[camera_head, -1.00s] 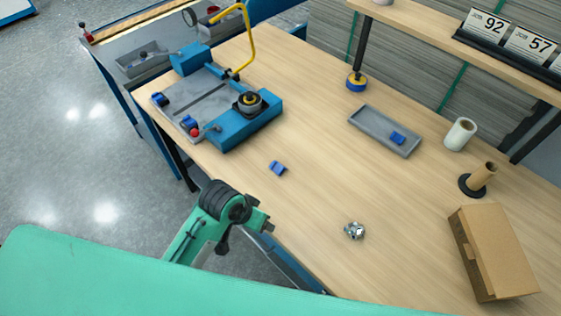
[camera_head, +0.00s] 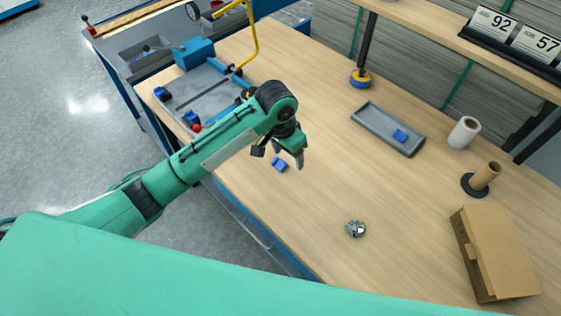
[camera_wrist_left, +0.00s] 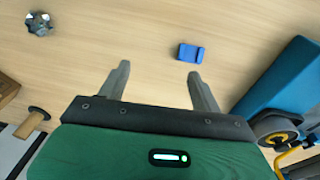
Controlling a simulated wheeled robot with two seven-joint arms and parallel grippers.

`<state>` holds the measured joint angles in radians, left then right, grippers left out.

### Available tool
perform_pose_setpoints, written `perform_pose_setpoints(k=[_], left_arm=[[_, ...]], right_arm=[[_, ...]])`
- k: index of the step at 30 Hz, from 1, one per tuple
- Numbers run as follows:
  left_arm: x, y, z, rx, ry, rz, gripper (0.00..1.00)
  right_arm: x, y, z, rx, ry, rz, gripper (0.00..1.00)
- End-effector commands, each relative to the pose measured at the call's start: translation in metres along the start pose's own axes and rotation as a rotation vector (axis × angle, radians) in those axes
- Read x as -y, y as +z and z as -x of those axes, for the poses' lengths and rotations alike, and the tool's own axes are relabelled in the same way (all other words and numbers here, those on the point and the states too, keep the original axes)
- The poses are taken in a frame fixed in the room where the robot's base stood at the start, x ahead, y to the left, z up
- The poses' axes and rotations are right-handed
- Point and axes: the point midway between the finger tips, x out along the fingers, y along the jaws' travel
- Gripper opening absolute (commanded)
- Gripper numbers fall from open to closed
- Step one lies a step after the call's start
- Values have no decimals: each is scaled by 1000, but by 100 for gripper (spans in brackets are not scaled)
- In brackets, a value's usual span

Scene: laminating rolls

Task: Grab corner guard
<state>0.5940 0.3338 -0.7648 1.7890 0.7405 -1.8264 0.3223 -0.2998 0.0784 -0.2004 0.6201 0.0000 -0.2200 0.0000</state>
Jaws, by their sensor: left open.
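A small blue corner guard (camera_head: 279,164) lies on the wooden table below my left gripper in the head view. It also shows in the left wrist view (camera_wrist_left: 190,53), beyond the fingertips and nearer the right finger. My left gripper (camera_head: 291,162) is open and empty above the table, and its two fingers stand apart in the left wrist view (camera_wrist_left: 155,72). Another blue guard (camera_head: 400,136) lies in the grey tray (camera_head: 372,128). More blue guards (camera_head: 162,93) sit on the blue and grey fixture (camera_head: 205,80). My right gripper is not in view.
A shiny metal part (camera_head: 356,229) lies on the table toward the front. A cardboard box (camera_head: 497,255), a brown tube on a black base (camera_head: 484,177) and a white roll (camera_head: 464,132) stand at the right. The middle of the table is clear.

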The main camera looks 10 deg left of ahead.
Motion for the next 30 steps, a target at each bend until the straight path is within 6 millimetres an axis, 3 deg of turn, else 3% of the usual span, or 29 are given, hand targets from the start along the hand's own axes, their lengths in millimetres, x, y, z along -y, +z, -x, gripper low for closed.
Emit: perform_pose_setpoints(k=[6,13,17,25,30], left_arm=[[30,-24,36,74,-69,12,65],[43,-31,50,110,-95,28,65],[44,-29,36,115,-95,30,65],[49,-22,-15,114,-95,30,65],[50,-21,-32,111,-95,28,65]], right_arm=[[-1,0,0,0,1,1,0],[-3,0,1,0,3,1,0],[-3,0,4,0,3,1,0],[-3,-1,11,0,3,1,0],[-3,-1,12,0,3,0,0]])
